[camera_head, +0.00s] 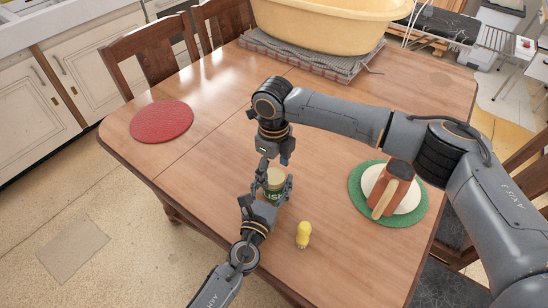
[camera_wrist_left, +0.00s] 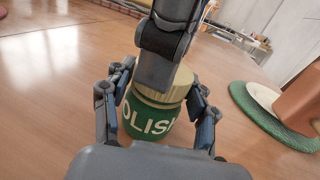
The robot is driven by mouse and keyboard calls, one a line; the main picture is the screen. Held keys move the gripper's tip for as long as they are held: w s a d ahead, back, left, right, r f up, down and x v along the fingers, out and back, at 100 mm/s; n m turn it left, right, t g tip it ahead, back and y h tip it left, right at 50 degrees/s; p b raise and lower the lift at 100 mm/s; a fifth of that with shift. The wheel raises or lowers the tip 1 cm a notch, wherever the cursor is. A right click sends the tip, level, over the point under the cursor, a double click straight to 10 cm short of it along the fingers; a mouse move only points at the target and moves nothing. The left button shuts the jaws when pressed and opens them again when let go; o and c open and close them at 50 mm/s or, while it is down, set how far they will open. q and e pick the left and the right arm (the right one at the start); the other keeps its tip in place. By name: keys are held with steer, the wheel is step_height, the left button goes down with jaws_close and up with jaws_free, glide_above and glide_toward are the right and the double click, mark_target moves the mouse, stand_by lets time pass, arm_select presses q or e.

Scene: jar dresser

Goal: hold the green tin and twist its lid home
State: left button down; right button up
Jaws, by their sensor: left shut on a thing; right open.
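The green tin (camera_head: 272,198) with white lettering stands on the wooden table; it also shows in the left wrist view (camera_wrist_left: 146,127). Its pale tan lid (camera_head: 275,177) is on top, partly hidden in the left wrist view (camera_wrist_left: 163,100); how tightly it sits cannot be told. My left gripper (camera_head: 272,190) is shut on the tin, one finger on each side. My right gripper (camera_head: 274,163) is open and comes down from above, right over the lid. In the left wrist view its finger hides part of the lid's top.
A yellow shaker-like object (camera_head: 303,235) stands just right of the tin. A green mat (camera_head: 419,211) with a white plate and a brown block-like object lies further right. A red round mat (camera_head: 161,121) lies left. A large yellow tub (camera_head: 325,27) stands at the back.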

arm_select(q)
steer(key=shift+r, duration=0.1)
arm_select(e)
steer(key=shift+f, duration=0.8)
steer(key=shift+c, duration=0.4)
steer(key=c, duration=1.1)
steer(key=o, duration=1.3)
steer(key=shift+r, duration=2.3)
steer(key=shift+o, duration=0.2)
